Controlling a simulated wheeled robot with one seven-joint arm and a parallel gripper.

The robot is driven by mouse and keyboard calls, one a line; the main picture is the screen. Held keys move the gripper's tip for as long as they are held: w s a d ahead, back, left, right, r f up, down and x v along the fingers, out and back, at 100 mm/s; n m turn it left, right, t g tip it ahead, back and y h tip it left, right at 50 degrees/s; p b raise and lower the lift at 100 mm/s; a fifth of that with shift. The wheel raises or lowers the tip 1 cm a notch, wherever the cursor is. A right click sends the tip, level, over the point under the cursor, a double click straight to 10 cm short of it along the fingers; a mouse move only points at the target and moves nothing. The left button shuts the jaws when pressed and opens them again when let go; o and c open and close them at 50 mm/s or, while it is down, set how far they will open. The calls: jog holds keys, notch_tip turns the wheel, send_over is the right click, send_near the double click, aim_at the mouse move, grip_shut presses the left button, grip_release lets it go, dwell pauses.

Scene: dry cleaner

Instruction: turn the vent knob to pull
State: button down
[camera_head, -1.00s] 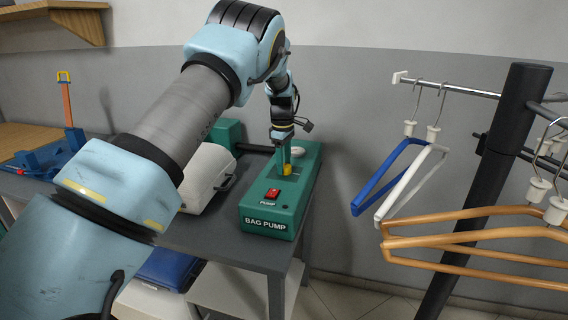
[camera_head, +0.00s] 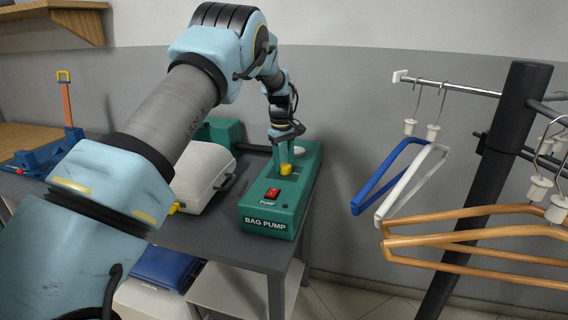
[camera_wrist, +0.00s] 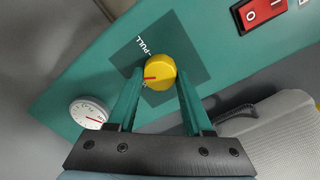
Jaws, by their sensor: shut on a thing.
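The yellow vent knob (camera_wrist: 160,66) sits on a dark square patch on top of the green bag pump (camera_head: 252,204). It also shows in the head view (camera_head: 286,169). My gripper (camera_wrist: 158,80) comes down from above and is shut on the knob, one green finger on each side. The knob's red pointer line points left in the wrist view. The printed word PULL shows above and left of the knob there; other lettering below it is partly hidden by the knob and a finger.
A red pump switch (camera_head: 272,192) is at the pump's front. A white round gauge (camera_wrist: 89,112) is on the pump's other end. A light grey case (camera_head: 200,180) stands left of the pump on the grey table (camera_head: 205,243). Hangers hang on a rack at right.

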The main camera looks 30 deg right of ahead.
aim_at(283, 164)
jog(key=m, duration=0.6)
jog(key=shift+d, duration=0.1)
jog(key=m, duration=0.6)
jog(key=shift+d, duration=0.15)
dwell(0.5)
jog(key=shift+c, duration=1.6)
grip_release()
notch_tip(283, 164, up, 11)
jog(key=b, duration=0.2)
jog(key=shift+w+a, duration=0.2)
jog(key=shift+w, duration=0.05)
jog(key=shift+f, duration=0.1)
